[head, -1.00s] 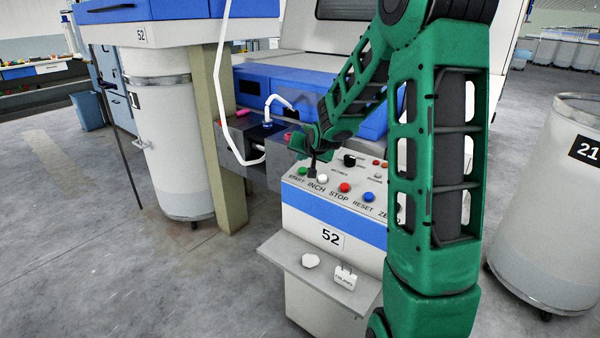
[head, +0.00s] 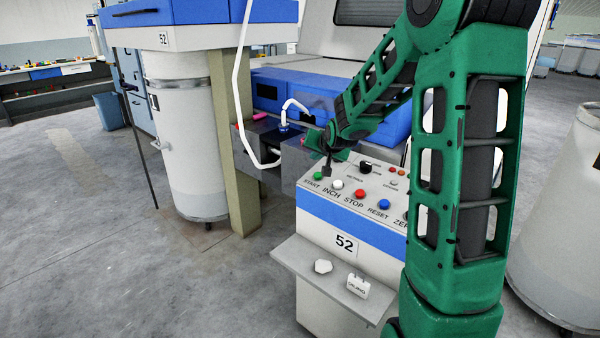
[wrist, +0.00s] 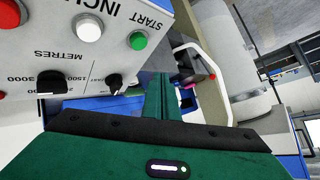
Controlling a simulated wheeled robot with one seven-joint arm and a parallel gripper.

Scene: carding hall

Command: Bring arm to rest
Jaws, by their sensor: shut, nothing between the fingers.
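My green arm reaches across the right half of the head view. My gripper (head: 327,168) is shut and empty, just above the sloped top of the control panel (head: 345,212) marked 52, near its START end. In the wrist view my gripper (wrist: 162,80) points past the panel's edge. The green START button (wrist: 137,41), the white INCH button (wrist: 88,27) and a black METRES knob (wrist: 51,82) show close beside it. I cannot tell from these views whether the fingertips touch the panel.
A shelf (head: 300,272) on the panel's front holds a white knob-like piece (head: 323,266) and a small white block (head: 357,286). A tall white can (head: 186,135) stands under the machine at left. Another can (head: 565,230) stands at right. The floor at front left is clear.

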